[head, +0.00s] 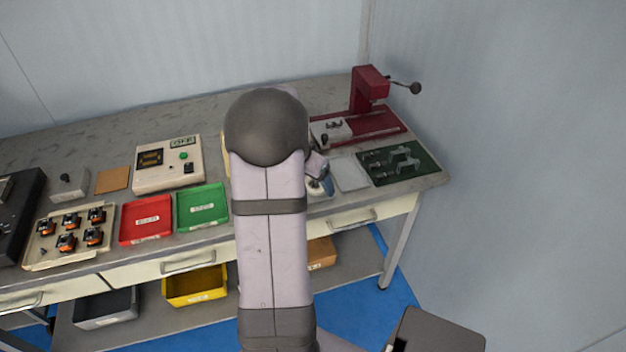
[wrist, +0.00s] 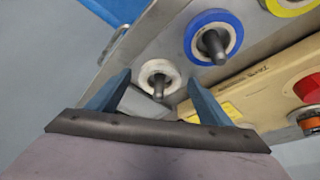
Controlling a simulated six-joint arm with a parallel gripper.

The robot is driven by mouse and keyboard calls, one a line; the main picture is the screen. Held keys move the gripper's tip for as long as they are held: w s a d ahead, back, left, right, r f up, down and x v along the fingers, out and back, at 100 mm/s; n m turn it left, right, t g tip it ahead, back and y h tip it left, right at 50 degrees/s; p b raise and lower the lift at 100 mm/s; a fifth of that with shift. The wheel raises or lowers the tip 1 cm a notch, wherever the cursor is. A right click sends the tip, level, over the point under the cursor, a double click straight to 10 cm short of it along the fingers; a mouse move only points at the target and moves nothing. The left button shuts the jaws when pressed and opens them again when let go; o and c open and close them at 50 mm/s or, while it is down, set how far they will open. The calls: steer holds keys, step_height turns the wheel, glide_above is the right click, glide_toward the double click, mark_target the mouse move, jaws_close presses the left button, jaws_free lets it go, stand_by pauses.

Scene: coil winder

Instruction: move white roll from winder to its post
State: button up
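The white roll (wrist: 146,74) sits around a short dark post in the wrist view, in line with a blue roll (wrist: 190,40) and a yellow roll (wrist: 288,8) on a grey surface. My gripper (wrist: 160,78) is open, its two blue-grey fingers apart and pointing at the white roll. The roll shows between and just beyond the fingertips, with no visible contact. In the head view my arm hides most of the gripper and the rolls. Which part is the winder I cannot tell for sure.
A tan board or box with lettering (wrist: 245,88) lies beside the rolls, with a red cylinder (wrist: 307,88) at its right. In the head view, a red press (head: 370,88), a green board (head: 398,163), and red (head: 146,220) and green (head: 202,207) trays stand on the bench.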

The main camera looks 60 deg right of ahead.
steer(key=shift+r, duration=0.1)
steer(key=v, duration=0.7)
steer(key=shift+b, duration=0.45)
steer(key=shift+r, duration=0.1)
stand_by(0.3)
steer(key=w+a+n+y+p, duration=0.1)
steer(key=w+a+n+p, duration=0.15)
steer(key=a, duration=0.55)
steer(key=w+a+n+t+y+p, duration=0.1)
steer(key=w+a+n, duration=0.3)
steer(key=a, duration=0.4)
steer(key=w+a+n+y+p, duration=0.1)
steer(key=w+a+n, duration=0.25)
steer(key=a, duration=0.35)
steer(key=s+a+n+y+p, duration=0.15)
steer(key=s+a+n, duration=0.3)
steer(key=a, duration=0.55)
steer(key=s+a+n+p, duration=0.25)
steer(key=a+n, duration=0.35)
steer(key=a, duration=0.3)
step_height(320, 180, down, 38)
steer(key=b, duration=3.9)
